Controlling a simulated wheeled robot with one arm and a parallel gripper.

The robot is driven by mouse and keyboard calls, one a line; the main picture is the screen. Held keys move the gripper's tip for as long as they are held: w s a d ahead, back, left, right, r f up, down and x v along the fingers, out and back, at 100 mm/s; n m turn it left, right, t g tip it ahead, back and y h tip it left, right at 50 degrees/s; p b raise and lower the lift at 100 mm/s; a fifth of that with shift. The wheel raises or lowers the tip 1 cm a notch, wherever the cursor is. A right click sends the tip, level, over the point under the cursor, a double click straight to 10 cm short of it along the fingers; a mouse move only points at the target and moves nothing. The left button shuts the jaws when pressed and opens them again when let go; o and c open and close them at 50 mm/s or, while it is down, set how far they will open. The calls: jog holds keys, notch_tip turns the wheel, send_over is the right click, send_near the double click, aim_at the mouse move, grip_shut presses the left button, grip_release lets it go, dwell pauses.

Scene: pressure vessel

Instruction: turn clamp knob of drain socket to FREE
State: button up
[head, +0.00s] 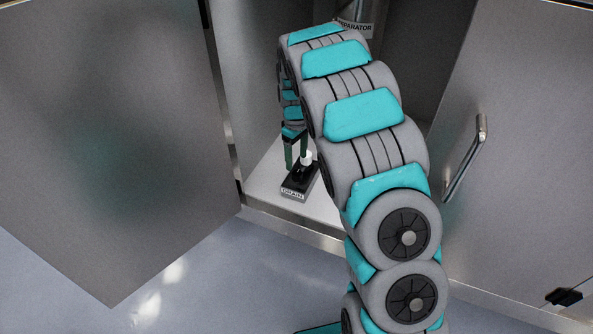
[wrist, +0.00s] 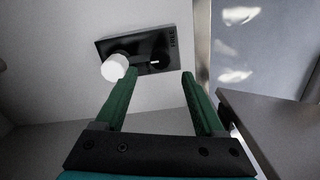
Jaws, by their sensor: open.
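The drain socket (head: 300,180) is a small black block labelled DRAIN on the cabinet floor. In the wrist view the block (wrist: 128,44) has the word FREE (wrist: 173,37) printed near its right edge. A dark round part with a short white mark (wrist: 155,62), apparently the clamp knob, sits on its face; the mark does not point at FREE. A white cylinder (wrist: 115,67) stands out at the left, also seen in the head view (head: 307,157). My gripper (wrist: 158,74) is open and empty, its green fingers either side of the dark knob; contact cannot be told.
The open cabinet has a metal door (head: 110,130) at the left and another door with a bar handle (head: 465,160) at the right. A labelled separator vessel (head: 355,25) stands behind my arm. The cabinet floor (head: 262,178) left of the socket is clear.

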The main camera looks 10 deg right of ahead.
aim_at(296, 172)
notch_tip(296, 172, down, 6)
dwell(0.4)
grip_shut()
dwell(0.4)
